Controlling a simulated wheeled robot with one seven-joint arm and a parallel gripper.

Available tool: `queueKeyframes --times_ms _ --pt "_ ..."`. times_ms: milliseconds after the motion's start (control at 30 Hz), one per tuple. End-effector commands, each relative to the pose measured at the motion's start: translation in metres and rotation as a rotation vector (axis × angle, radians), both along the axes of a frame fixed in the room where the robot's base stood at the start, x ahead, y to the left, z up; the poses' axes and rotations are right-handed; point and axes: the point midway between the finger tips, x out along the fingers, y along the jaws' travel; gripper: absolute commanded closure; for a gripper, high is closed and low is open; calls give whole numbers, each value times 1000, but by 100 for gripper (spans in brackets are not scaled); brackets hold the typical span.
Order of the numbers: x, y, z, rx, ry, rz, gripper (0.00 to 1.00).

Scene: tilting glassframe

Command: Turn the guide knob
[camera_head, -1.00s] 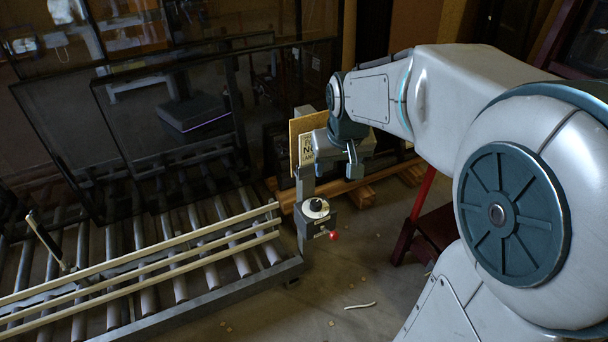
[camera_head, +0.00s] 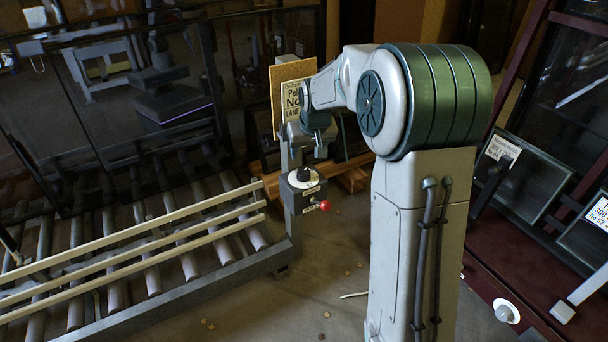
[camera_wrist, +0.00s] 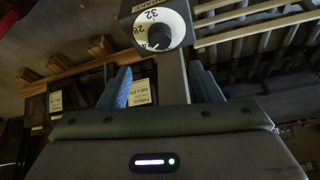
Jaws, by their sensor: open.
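The guide knob (camera_head: 302,174) is a black knob on a white numbered dial, on top of a dark box on a post at the roller table's right end. In the wrist view the knob (camera_wrist: 159,41) and its dial, with numbers such as 28 and 32, show at the top centre, beyond the fingertips. My gripper (camera_head: 313,140) is above and slightly right of the knob in the head view. In the wrist view my gripper (camera_wrist: 162,82) has its two blue fingers apart with nothing gripped between them. The knob and fingers are not touching.
A red ball-ended handle (camera_head: 325,205) sticks out of the box just below the dial. A board with a sign (camera_head: 291,96) stands behind the post. The roller table (camera_head: 160,260) with pale guide rails lies to the left. Framed panes (camera_head: 525,172) lean at the right.

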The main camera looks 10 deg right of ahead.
Motion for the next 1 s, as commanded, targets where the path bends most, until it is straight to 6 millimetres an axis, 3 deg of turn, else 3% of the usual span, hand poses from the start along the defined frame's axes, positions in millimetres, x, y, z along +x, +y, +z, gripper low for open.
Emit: queueKeyframes --times_ms 33,200,500,967,1000 --pt "4 1 -16 1 3 0 42" --pt "18 1 -51 0 2 1 42" --pt "38 2 -96 0 1 0 42" --pt "43 2 -105 0 0 0 42" --pt "43 2 -105 0 0 0 50"
